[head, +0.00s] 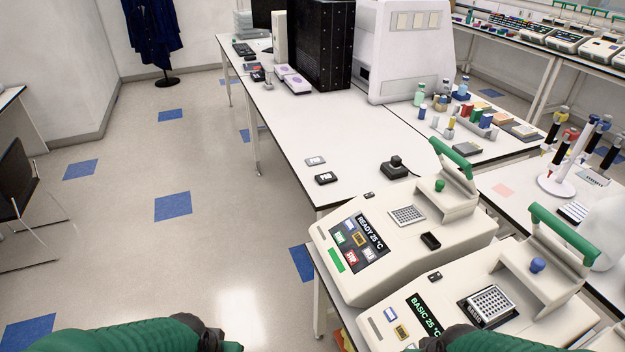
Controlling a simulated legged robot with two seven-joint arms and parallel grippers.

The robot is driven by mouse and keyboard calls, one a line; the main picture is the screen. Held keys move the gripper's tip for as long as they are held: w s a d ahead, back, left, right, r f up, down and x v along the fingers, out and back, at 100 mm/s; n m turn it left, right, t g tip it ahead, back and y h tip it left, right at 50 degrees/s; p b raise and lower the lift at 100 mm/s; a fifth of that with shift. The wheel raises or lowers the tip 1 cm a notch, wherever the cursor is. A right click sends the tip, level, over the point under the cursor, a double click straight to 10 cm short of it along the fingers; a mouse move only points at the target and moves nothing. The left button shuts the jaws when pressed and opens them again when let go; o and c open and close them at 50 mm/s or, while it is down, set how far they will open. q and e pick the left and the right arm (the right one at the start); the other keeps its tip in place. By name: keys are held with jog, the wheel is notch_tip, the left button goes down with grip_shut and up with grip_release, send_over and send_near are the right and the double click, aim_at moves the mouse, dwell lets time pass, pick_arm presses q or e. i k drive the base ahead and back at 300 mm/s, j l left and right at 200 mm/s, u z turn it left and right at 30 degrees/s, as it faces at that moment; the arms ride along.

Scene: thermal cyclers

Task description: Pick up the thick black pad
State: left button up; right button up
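A small thick black block (430,241), which may be the pad, lies on the pale top of the nearer-left thermal cycler (330,240), right of its grey well block. A flat black piece (326,178) with a pale label lies on the white bench in front of a lighter one (315,161). I cannot tell for certain which is the named pad. My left gripper (215,341) and my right gripper (440,341) are dark shapes at the bottom edge, cut off by the frame. Both are apart from these black pieces, and their fingers cannot be made out.
A second cycler (575,310) with a green handle stands at the lower right. A black knobbed device (395,167) with a cable sits on the bench (360,135). Bottles, a tube rack and a pipette stand (556,186) stand at the right. The bench middle is mostly clear.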

aim_at(323, 178)
jog(key=i+j+u, duration=0.35)
jog(key=i, duration=0.2)
jog(key=i+u, duration=0.35)
jog(key=i, duration=0.2)
